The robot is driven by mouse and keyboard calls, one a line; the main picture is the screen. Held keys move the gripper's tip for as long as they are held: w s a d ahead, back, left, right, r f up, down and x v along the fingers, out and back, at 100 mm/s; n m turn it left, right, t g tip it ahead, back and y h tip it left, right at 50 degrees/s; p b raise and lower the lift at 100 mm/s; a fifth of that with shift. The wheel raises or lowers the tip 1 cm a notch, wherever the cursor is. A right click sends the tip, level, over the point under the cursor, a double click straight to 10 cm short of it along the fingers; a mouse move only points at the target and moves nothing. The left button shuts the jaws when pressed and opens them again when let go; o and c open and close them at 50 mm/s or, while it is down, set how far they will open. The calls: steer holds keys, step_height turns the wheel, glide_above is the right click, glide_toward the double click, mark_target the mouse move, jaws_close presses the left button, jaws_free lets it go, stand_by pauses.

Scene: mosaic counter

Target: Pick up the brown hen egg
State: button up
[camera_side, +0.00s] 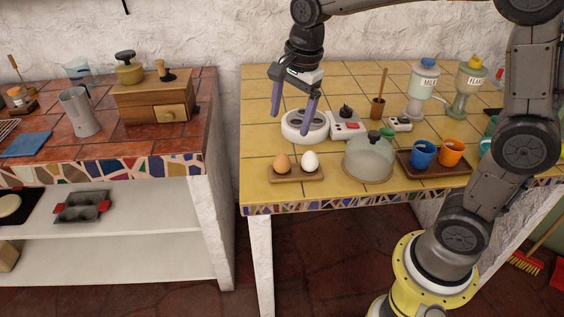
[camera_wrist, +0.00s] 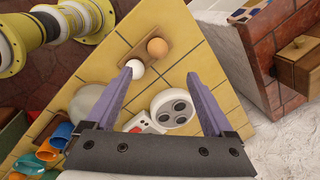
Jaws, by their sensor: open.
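The brown hen egg (camera_side: 282,162) sits at the left end of a small wooden tray (camera_side: 297,178) near the front left corner of the yellow tiled counter. A white egg (camera_side: 310,161) sits beside it on the right. In the wrist view the brown egg (camera_wrist: 157,47) lies beyond the fingertips, and the white egg (camera_wrist: 136,68) is close to the left fingertip in the picture. My gripper (camera_side: 291,124) is open and empty, above the counter behind the eggs, in front of a white round appliance (camera_side: 290,127). Its purple fingers (camera_wrist: 162,76) are spread wide.
A glass dome (camera_side: 369,160) stands right of the eggs, then a tray (camera_side: 408,172) with blue and orange cups. A white-and-red device (camera_side: 347,128) and dispensers (camera_side: 421,92) stand behind. The counter left of the eggs is clear to its edge.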

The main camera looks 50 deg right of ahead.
mark_target(283, 154)
steer(key=f, duration=0.4)
steer(key=w+f, duration=0.1)
steer(key=f, duration=0.3)
steer(key=w+f, duration=0.1)
steer(key=f, duration=0.3)
steer(key=shift+f, duration=0.35)
steer(key=shift+c, duration=0.2)
steer(key=c, duration=1)
steer(key=shift+c, duration=0.2)
steer(key=shift+r, duration=0.1)
